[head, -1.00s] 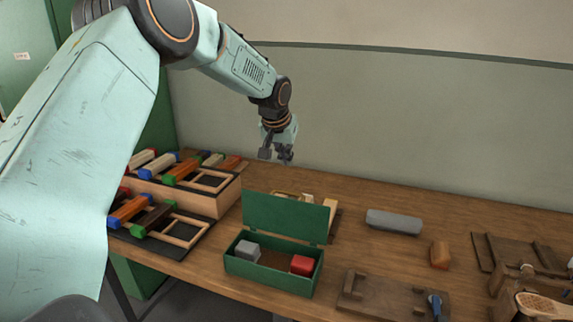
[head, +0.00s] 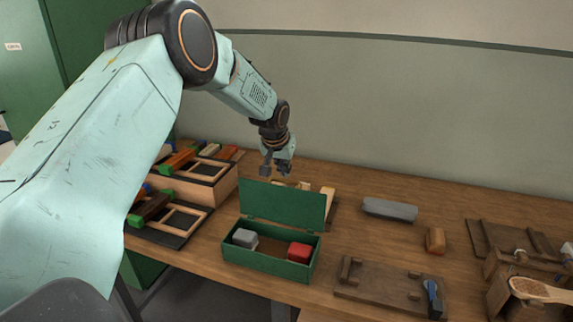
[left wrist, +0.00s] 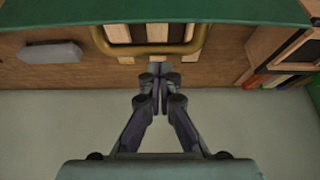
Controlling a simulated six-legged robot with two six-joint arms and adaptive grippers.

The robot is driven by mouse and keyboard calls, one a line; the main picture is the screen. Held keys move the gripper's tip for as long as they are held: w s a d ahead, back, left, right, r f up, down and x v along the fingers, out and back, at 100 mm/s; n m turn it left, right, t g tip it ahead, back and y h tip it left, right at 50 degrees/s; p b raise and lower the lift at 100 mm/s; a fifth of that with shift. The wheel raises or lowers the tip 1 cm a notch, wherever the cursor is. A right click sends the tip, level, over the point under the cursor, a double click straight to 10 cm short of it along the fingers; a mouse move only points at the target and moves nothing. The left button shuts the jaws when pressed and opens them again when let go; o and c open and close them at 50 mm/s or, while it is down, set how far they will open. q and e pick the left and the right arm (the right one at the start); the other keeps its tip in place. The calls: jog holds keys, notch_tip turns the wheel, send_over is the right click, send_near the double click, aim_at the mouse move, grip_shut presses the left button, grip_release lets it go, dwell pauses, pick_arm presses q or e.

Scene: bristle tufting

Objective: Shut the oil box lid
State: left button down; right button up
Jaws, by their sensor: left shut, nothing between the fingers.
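In the left wrist view the shut fingertips (left wrist: 160,72) point toward a green edge (left wrist: 160,14), which looks like the lid. My right gripper is not in view.
Stepped racks (head: 205,182) with coloured-end handles stand left of the box. A grey bar (head: 390,210), a brown block (head: 435,241) and a wooden board (head: 385,288) lie to the right. Pale wooden pieces (head: 327,197) sit behind the lid. The bench middle has free room.

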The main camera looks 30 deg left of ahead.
pick_arm(q)
jog(key=shift+s+d, duration=0.2)
jog(key=shift+s, duration=0.25)
jog(key=shift+f, duration=0.1)
dwell(0.4)
